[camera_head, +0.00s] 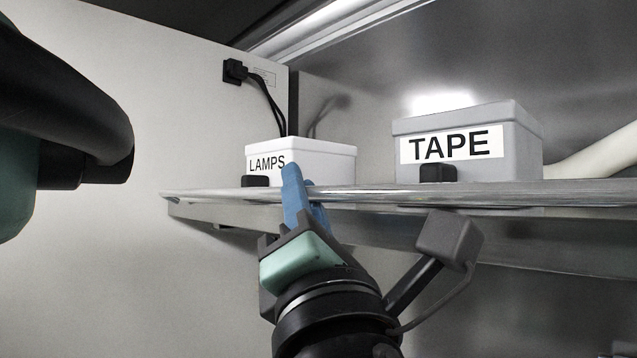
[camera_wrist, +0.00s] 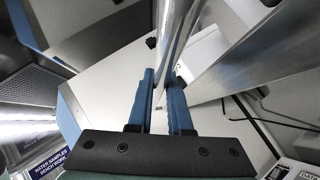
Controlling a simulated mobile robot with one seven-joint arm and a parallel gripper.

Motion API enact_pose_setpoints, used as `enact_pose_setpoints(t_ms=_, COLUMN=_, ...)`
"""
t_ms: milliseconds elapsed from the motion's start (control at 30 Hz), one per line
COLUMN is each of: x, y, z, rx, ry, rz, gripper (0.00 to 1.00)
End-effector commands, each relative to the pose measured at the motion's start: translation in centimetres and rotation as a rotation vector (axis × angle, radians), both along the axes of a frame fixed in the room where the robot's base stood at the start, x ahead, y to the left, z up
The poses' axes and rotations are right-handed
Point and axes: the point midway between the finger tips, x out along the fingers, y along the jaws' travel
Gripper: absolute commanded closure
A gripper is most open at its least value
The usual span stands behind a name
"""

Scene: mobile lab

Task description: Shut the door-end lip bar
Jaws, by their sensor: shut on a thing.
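The lip bar (camera_head: 540,192) is a long shiny metal rail along the front edge of the shelf (camera_head: 390,218), at about the level of the shelf edge. Its left end stops short of the pale side wall. My gripper (camera_head: 303,193) has blue fingers and reaches up from below, shut on the bar left of its middle, in front of the LAMPS box. The bar also shows in the wrist view (camera_wrist: 176,38), running between the fingers of my gripper (camera_wrist: 161,82). I cannot tell whether the bar touches its seats.
A white box marked LAMPS (camera_head: 325,160) and a grey box marked TAPE (camera_head: 522,150) stand on the shelf behind the bar. Small black blocks (camera_head: 255,181) (camera_head: 437,173) sit at the shelf front. A black plug (camera_head: 235,70) with cables is on the side wall. Space below the shelf is largely clear.

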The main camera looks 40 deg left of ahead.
Motion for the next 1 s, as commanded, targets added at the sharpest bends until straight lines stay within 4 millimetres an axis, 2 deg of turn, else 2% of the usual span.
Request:
enact_pose_setpoints(t_ms=33, x=-0.1, y=0.0, z=0.8, rx=0.003, ry=0.042, rz=0.001, gripper=1.0)
enact_pose_setpoints(t_ms=400, x=1.0, y=-0.1, z=2.1, rx=0.032, ry=0.393, rz=0.001, gripper=1.0)
enact_pose_setpoints(t_ms=1000, x=3.0, y=-0.2, z=2.5, rx=0.074, ry=0.914, rz=0.002, gripper=1.0)
